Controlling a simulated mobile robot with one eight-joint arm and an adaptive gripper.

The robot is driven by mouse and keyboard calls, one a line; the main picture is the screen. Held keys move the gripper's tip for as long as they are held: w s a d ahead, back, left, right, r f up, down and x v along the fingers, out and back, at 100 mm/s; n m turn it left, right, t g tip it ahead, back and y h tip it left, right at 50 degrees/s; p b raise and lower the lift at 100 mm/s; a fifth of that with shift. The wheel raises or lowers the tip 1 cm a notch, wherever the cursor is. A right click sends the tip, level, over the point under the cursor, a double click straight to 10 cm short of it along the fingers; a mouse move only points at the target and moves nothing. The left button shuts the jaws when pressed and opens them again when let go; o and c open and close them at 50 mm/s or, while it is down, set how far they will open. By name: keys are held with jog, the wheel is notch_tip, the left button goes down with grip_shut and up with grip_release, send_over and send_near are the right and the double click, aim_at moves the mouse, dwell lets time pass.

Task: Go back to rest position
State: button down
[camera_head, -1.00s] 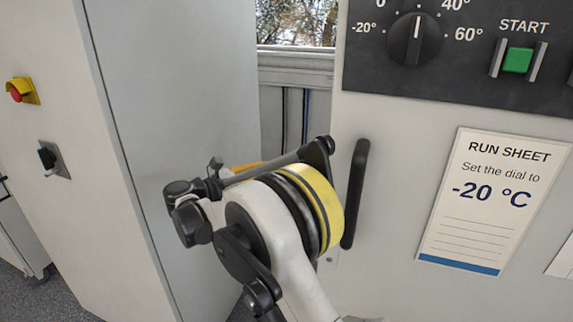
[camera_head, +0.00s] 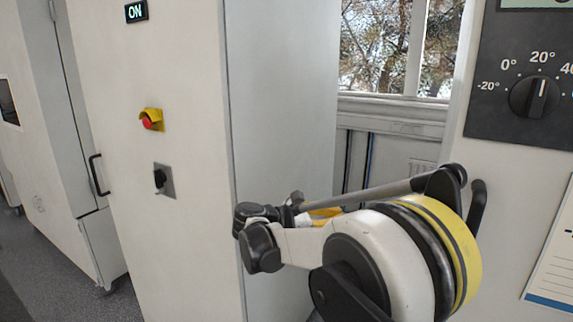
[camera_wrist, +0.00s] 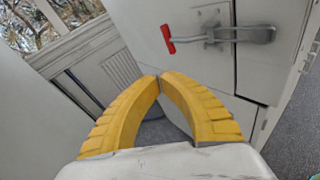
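My gripper (camera_wrist: 160,77) shows in the wrist view as two yellow ribbed fingers. Their tips meet, with nothing held between them. In the head view my folded white, black and yellow arm fills the lower right, and a bit of yellow finger (camera_head: 325,213) shows behind a grey arm link. The dial (camera_head: 535,97) is a black knob on a dark panel at the right of the head view, apart from the arm. Its white mark points up, near 20°. The run sheet (camera_head: 551,262) is cut off at the right edge.
A tall pale cabinet (camera_head: 190,75) with a lit ON sign (camera_head: 136,11), a red and yellow emergency stop (camera_head: 151,119) and a black switch (camera_head: 161,179) stands left. A black handle (camera_head: 478,207) is close behind my arm. A red-ended lever (camera_wrist: 167,39) shows in the wrist view.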

jog(key=s+d+f+m+g+y, duration=0.1)
jog(key=s+d+m+y, duration=0.35)
jog(key=s, duration=0.45)
jog(key=s+d+m+y, duration=0.4)
jog(key=s+d+m, duration=0.1)
jog(key=s, duration=0.4)
jog(key=s+a+f+m+y, duration=0.2)
jog(key=s+m, duration=0.3)
jog(key=s, duration=0.3)
jog(key=s+a+f+m+t+y, duration=0.1)
jog(key=s+f+m+y, duration=0.3)
jog(key=s, duration=0.4)
jog(key=shift+a+f+m+b, duration=0.4)
jog(key=shift+a+f+m, duration=0.2)
jog(key=shift+a+m, duration=0.4)
jog(key=shift+s+d, duration=0.1)
jog(key=shift+d, duration=0.05)
